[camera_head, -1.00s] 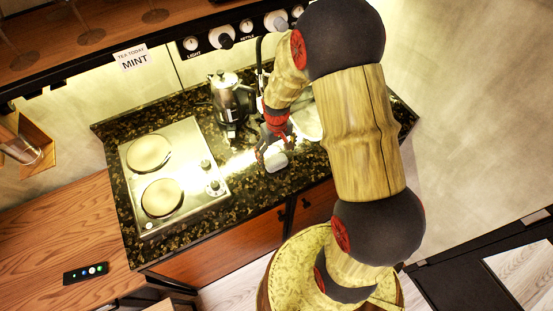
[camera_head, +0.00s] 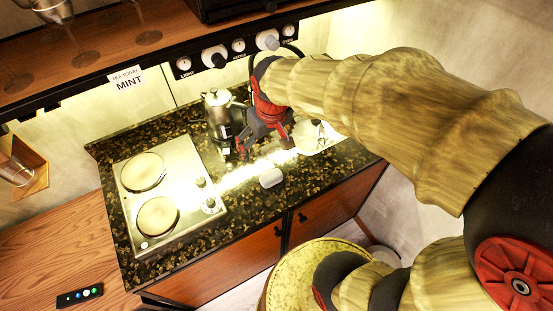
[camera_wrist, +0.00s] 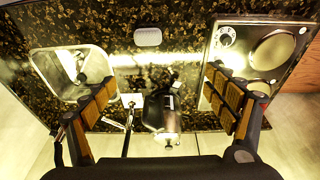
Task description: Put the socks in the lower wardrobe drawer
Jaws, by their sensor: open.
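I cannot make out any socks or a wardrobe drawer in these views. A small pale rounded block (camera_head: 271,178) lies on the dark speckled counter (camera_head: 240,200); I cannot tell what it is. It also shows in the wrist view (camera_wrist: 147,37), beyond my fingertips. My gripper (camera_head: 266,148) is above the back of the counter, between the metal pot and the sink. In the wrist view my gripper (camera_wrist: 160,88) has its fingers wide apart, with nothing between them in its grasp.
The metal pot (camera_head: 218,108) stands close to my gripper's left. The sink (camera_head: 318,138) is to its right. A two-plate hob (camera_head: 190,160) is on the left of the counter. A shelf with knobs (camera_head: 239,46) hangs above. Wooden cabinet doors (camera_head: 230,265) are below.

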